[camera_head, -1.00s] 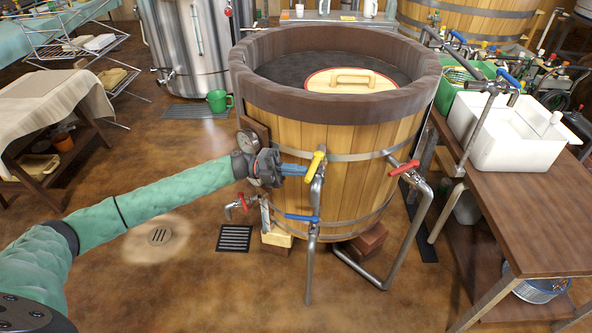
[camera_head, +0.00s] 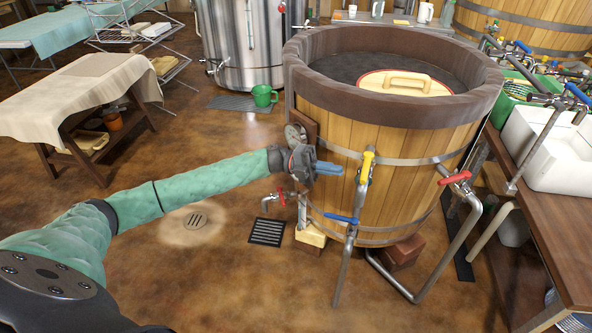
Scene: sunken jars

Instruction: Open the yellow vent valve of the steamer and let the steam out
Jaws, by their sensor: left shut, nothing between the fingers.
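The steamer is a round wooden vat (camera_head: 400,135) with a thick dark rim. The yellow valve handle (camera_head: 367,165) sits on a metal pipe at the vat's front. It stands nearly upright, roughly along the pipe. My left gripper (camera_head: 338,169) comes in from the left, its blue fingers shut and empty. Its tips point at the yellow handle, with a small gap between them in the picture. No steam shows at the pipe. My right gripper is not in view.
A blue-handled valve (camera_head: 342,218) sits lower on the front pipework, a red-handled one (camera_head: 455,178) to the right. A gauge (camera_head: 295,136) is behind my left wrist. A wooden table (camera_head: 545,235) stands at right. Open floor lies at left around the drain (camera_head: 196,220).

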